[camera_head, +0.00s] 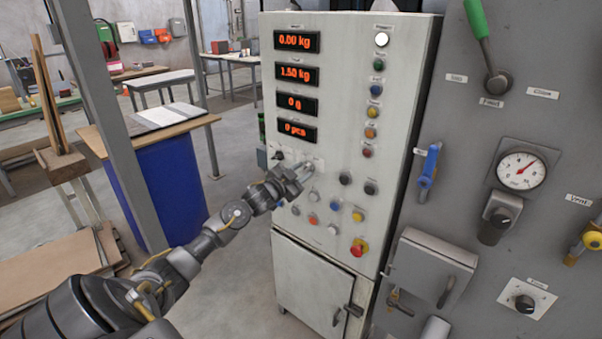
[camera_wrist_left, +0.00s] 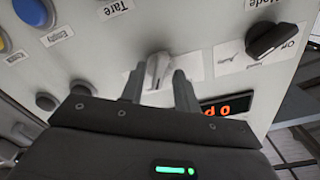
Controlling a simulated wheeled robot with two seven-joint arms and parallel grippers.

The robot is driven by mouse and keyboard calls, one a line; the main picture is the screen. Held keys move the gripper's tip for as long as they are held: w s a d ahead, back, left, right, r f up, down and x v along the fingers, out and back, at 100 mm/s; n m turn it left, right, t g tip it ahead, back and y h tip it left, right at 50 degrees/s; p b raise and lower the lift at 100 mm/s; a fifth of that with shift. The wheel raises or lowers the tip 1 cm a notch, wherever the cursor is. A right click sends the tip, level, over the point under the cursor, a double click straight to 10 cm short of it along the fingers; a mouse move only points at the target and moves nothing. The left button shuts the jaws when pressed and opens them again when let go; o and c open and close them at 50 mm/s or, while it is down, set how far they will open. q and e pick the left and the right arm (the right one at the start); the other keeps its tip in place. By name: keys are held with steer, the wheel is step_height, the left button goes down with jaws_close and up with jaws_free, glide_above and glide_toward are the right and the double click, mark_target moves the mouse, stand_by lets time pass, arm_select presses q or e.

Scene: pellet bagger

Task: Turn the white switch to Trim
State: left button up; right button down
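The white switch (camera_wrist_left: 157,68) is a pale knob on a white label plate, near the middle of the left wrist view. My left gripper (camera_wrist_left: 160,80) has its two dark fingers apart, one on each side of the knob. Narrow gaps seem to show between fingers and knob; firm contact is not visible. In the head view my left gripper (camera_head: 298,176) is at the cabinet front, below the lowest red display, and largely covers the switch. The position lettering by the switch is not readable. My right gripper is not in view.
A black rotary switch (camera_wrist_left: 272,40) sits beside the white one. A grey post (camera_head: 112,110) and a blue drum (camera_head: 165,190) stand left. The grey panel (camera_head: 500,110) is right.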

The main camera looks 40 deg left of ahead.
arm_select(q)
steer(key=shift+s+f, duration=0.1)
steer(key=shift+s, duration=0.4)
steer(key=s+b, duration=0.2)
steer(key=s, duration=0.7)
steer(key=shift+s+b, duration=0.3)
steer(key=shift+s, duration=0.1)
steer(key=shift+d, duration=0.1)
